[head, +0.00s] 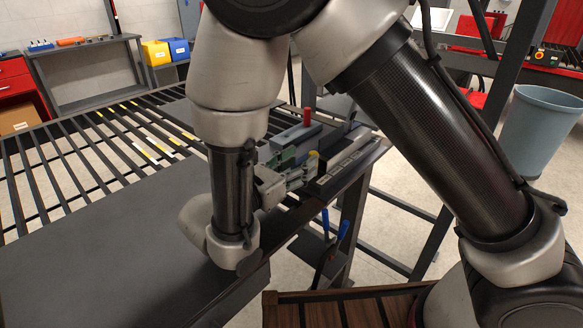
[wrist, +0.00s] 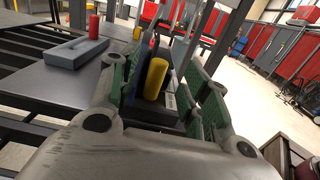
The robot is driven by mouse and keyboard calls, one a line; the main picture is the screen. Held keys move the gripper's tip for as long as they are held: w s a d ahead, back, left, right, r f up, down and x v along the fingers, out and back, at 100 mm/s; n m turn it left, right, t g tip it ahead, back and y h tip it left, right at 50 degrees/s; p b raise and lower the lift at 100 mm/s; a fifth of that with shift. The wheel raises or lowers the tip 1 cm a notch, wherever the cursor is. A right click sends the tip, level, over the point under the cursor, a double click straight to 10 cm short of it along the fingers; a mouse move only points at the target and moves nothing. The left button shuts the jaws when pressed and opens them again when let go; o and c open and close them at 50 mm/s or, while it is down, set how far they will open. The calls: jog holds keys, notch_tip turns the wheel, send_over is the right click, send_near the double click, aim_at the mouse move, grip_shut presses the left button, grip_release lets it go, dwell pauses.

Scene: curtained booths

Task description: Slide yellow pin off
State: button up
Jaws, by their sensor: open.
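The yellow pin (head: 313,154) stands upright at the fixture on the table's edge. In the wrist view the yellow pin (wrist: 155,79) shows between my open fingers, nearer the left one. My gripper (head: 292,172) reaches in from the left; its green-padded fingers also show in the wrist view (wrist: 160,88). The jaws are apart, with a clear gap to the right finger. I cannot tell whether the left finger touches the pin.
A red pin (head: 307,116) stands on a grey block (head: 295,134) just behind. A blue upright piece (wrist: 135,76) is close left of the yellow pin. The dark tabletop (head: 90,255) is clear at left. A grey bin (head: 540,135) stands on the floor at right.

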aim_at(310, 155)
jog(key=shift+x, duration=2.35)
jog(key=shift+r, duration=0.1)
grip_shut()
